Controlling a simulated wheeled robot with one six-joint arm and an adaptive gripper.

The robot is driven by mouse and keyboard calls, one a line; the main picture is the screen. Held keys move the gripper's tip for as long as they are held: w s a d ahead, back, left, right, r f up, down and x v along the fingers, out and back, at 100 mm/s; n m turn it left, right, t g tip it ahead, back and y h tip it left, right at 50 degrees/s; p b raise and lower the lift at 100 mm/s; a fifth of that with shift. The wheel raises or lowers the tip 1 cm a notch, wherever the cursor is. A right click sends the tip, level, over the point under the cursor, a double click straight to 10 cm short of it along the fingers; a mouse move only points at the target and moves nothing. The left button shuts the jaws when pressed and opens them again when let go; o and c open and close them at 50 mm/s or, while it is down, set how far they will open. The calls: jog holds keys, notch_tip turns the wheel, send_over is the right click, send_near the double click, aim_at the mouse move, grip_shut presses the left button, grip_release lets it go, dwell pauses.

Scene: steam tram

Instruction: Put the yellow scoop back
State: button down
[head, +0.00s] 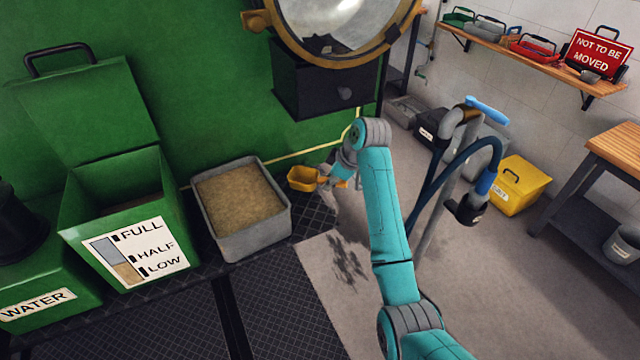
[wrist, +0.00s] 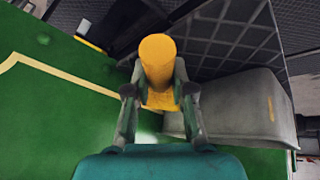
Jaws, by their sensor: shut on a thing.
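The yellow scoop (head: 304,178) is held by my gripper (head: 334,182), just right of the grey sand tub in the head view. In the wrist view, the scoop's yellow handle (wrist: 158,62) stands between the two fingers of my gripper (wrist: 160,98), which are shut on it. The scoop's bowl is mostly hidden behind the handle in the wrist view. In the head view the bowl looks empty and sits beside the green tram side, apart from the tub.
The grey tub (head: 282,230) of sand stands on the dark tread plate. Left of it is an open green box (head: 75,225) with a FULL/HALF/LOW label. A black lamp box (head: 325,85) overhangs the scoop. A hose stand (head: 440,180) and yellow box (head: 520,185) stand right.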

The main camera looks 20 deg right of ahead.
jog(key=shift+w+a, duration=0.8)
jog(key=shift+w, duration=0.35)
jog(key=shift+w+a+f, duration=0.1)
jog(key=shift+w+a, duration=0.05)
jog(key=shift+w, duration=0.15)
jog(key=shift+f, duration=1.65)
jog(key=c, duration=1)
grip_release()
jog(key=v, duration=1.2)
jog(key=shift+s, duration=0.1)
